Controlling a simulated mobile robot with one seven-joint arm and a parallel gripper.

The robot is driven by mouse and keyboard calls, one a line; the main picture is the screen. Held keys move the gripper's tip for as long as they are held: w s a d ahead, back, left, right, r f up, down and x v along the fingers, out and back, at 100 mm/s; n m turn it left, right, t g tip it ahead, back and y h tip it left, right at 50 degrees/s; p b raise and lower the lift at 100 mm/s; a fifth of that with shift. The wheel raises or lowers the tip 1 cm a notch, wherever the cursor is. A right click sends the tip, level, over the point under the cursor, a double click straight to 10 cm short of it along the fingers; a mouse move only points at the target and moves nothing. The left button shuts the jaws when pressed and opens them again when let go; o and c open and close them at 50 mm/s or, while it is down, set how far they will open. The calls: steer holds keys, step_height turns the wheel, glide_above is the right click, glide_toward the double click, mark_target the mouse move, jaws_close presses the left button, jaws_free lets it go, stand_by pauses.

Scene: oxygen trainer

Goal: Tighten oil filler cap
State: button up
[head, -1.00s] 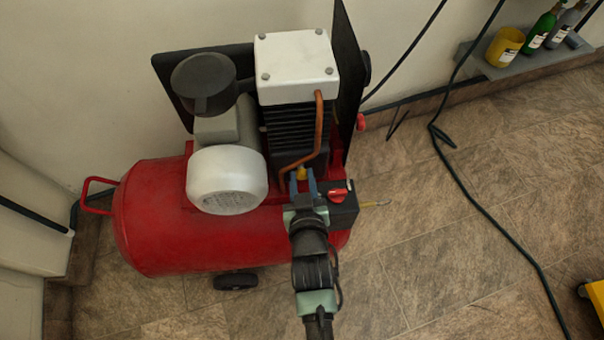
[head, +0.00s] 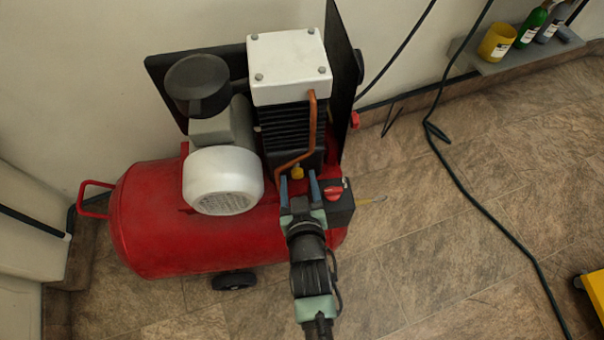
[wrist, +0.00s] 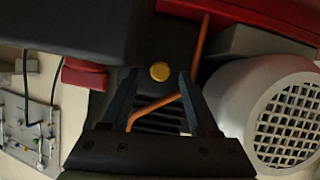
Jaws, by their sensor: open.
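The oil filler cap (head: 297,172) is a small yellow round knob at the base of the compressor's black finned pump block (head: 288,130). In the wrist view the cap (wrist: 160,71) shows face-on, framed between my fingertips. My gripper (head: 299,181) is open, its two fingers on either side of the line to the cap and their tips close to it. I see no contact with the cap. The gripper (wrist: 157,76) holds nothing. How far the cap is screwed in cannot be told.
A copper pipe (head: 312,120) runs down beside the cap. A black box with a red knob (head: 334,193) sits right of my fingers. The white motor cover (head: 223,181) and red tank (head: 150,225) lie left. A cable (head: 470,190) crosses the open floor at right.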

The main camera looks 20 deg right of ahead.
steer(key=p+v, duration=0.2)
steer(key=v, duration=0.9)
steer(key=shift+s+r+p, duration=0.15)
steer(key=shift+s+p, duration=0.15)
steer(key=shift+s, duration=0.05)
steer(key=shift+a, duration=0.1)
steer(key=shift+w+a, duration=0.15)
steer(key=c, duration=0.3)
steer(key=w+a+f+m+t+h+b, duration=0.1)
steer(key=a+f+m+t+h+b, duration=0.1)
steer(key=f+m+h+b, duration=0.45)
steer(key=w+a+f+m+t+h+b, duration=0.1)
steer(key=f+m+t+b, duration=0.15)
steer(key=m+b, duration=0.7)
steer(key=b+x, duration=0.2)
steer(key=x, duration=0.9)
steer(key=shift+w+f, duration=0.2)
steer(key=shift+w, duration=0.05)
steer(key=shift+d, duration=0.15)
steer(key=shift+c, duration=0.3)
jaws_close()
